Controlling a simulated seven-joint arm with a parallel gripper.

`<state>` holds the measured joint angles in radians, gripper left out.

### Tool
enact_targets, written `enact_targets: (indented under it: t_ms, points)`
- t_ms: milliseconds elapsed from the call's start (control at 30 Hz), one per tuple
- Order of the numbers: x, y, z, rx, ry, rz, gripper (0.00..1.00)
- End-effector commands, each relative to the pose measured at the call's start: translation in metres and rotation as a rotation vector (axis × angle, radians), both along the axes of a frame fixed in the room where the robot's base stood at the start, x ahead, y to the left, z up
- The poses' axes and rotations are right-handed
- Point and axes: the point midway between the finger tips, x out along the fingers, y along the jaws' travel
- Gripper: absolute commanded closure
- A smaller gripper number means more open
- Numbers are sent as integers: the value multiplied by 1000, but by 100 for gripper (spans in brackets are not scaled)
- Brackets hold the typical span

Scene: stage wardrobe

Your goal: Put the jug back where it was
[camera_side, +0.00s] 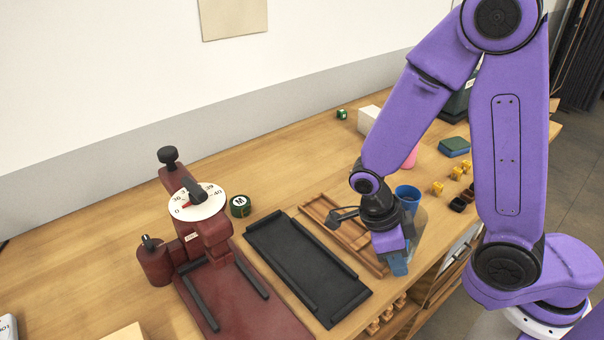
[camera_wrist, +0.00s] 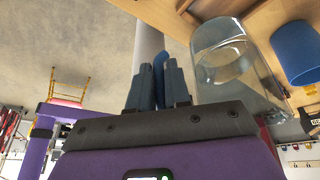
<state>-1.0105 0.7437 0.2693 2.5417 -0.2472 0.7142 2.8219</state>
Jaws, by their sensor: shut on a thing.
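A clear, see-through jug (camera_side: 419,224) shows beside my gripper (camera_side: 399,266) near the table's front edge. In the wrist view the jug (camera_wrist: 232,62) is just right of my fingers (camera_wrist: 158,88), tilted in the picture. My gripper is shut on a narrow blue part (camera_wrist: 160,66) that looks like the jug's handle. The side view does not show clearly whether the jug's base touches anything.
A blue cup (camera_side: 408,194) stands close behind the jug. A wooden tray (camera_side: 318,208), a black tray (camera_side: 305,270) and a maroon press with a dial (camera_side: 197,203) lie to the left.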

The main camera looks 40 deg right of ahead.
Motion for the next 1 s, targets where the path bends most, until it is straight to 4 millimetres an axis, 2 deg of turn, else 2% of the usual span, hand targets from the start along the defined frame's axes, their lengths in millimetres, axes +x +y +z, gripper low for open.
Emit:
enact_targets:
  t_ms: [167,367,700,1000]
  points:
    - [29,-2,4,-1,-3,128,100]
    - [85,-11,16,-3,-7,396,100]
    - [179,-41,52,-8,-11,884,100]
    - [236,-70,86,-8,-13,1207,100]
